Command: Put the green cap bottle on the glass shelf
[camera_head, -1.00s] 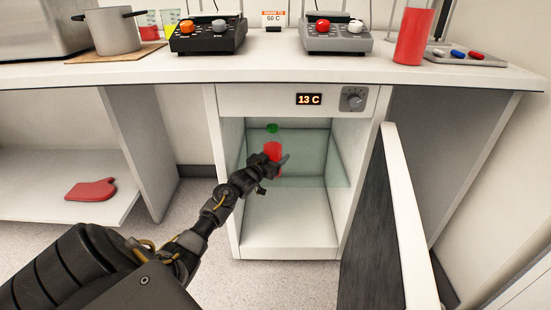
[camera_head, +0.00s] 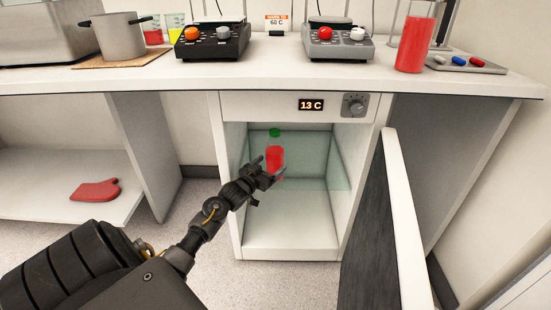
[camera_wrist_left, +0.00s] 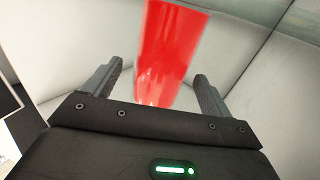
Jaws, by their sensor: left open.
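The green cap bottle (camera_head: 275,157) stands upright inside the open cooler cabinet, with red juice and a green cap (camera_head: 275,133). It appears to be on the glass shelf (camera_head: 317,172), a translucent greenish pane partway up the cabinet. My left gripper (camera_head: 268,172) is open just in front of the bottle's lower part and partly hides its base. In the left wrist view the red bottle (camera_wrist_left: 168,55) stands beyond and between the spread fingers, with a gap on each side. My right gripper is in neither view.
The cabinet door (camera_head: 405,220) hangs open on the right. The cabinet floor (camera_head: 290,236) is clear. The counter (camera_head: 150,75) above holds a pot (camera_head: 118,38), two control devices and a red cylinder (camera_head: 415,42). A red mitt (camera_head: 95,190) lies on the left shelf.

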